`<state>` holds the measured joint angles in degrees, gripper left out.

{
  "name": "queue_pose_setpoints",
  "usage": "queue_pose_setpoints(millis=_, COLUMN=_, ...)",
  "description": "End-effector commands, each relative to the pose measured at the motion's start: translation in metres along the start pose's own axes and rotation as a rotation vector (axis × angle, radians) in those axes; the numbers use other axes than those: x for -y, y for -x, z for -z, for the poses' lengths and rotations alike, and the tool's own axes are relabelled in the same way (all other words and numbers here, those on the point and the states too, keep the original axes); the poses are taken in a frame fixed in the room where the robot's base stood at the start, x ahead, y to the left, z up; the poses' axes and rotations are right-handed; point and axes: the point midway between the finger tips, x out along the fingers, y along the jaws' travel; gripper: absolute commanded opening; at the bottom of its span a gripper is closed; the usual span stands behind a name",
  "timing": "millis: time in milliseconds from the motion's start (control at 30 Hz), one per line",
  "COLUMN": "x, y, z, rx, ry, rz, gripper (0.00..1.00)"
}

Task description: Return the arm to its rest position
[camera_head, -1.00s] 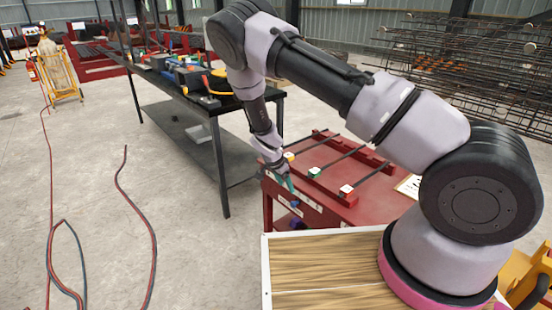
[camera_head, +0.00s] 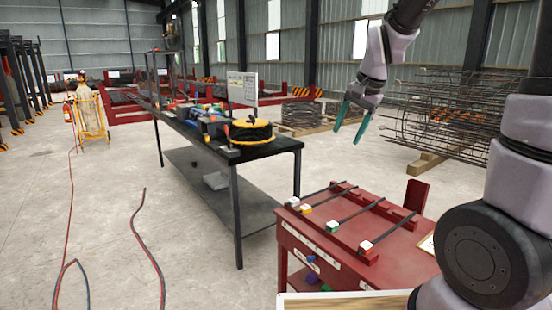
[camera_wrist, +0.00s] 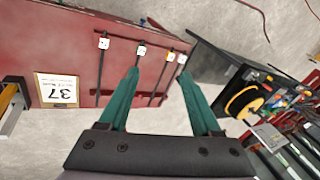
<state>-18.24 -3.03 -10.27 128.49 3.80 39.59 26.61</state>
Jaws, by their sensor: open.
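My gripper (camera_head: 352,122) is raised at the upper right of the head view, above and beyond the red bench. Its two teal fingers are apart with nothing between them. In the wrist view my gripper (camera_wrist: 160,90) also shows spread and empty. The red bench (camera_head: 400,245) stands below it and carries several thin dark bars with coloured end blocks, among them a green block (camera_head: 332,226). My arm's upper links fill the right side of the head view.
A black table (camera_head: 262,150) with a yellow reel (camera_head: 252,131) and tools stands left of the bench. A rebar cage (camera_head: 450,115) stands behind my gripper at the right. Cables lie on the open floor (camera_head: 110,190) at left.

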Motion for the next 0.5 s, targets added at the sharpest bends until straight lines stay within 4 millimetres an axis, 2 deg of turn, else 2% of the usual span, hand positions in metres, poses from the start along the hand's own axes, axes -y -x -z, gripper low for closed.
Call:
queue_pose_setpoints(millis=33, x=-0.009, y=0.025, z=-0.003, rx=-0.016, ry=0.022, rz=0.029, gripper=0.65)
queue_pose_setpoints(millis=200, x=-0.038, y=0.086, z=-0.024, rx=-0.072, ry=0.125, rz=0.091, gripper=0.65)
queue_pose_setpoints(millis=333, x=-0.063, y=0.123, z=-0.045, rx=-0.13, ry=0.207, rz=0.118, gripper=0.65)
queue_pose_setpoints(millis=500, x=-0.09, y=0.151, z=-0.071, rx=-0.2, ry=0.297, rz=0.127, gripper=0.65)
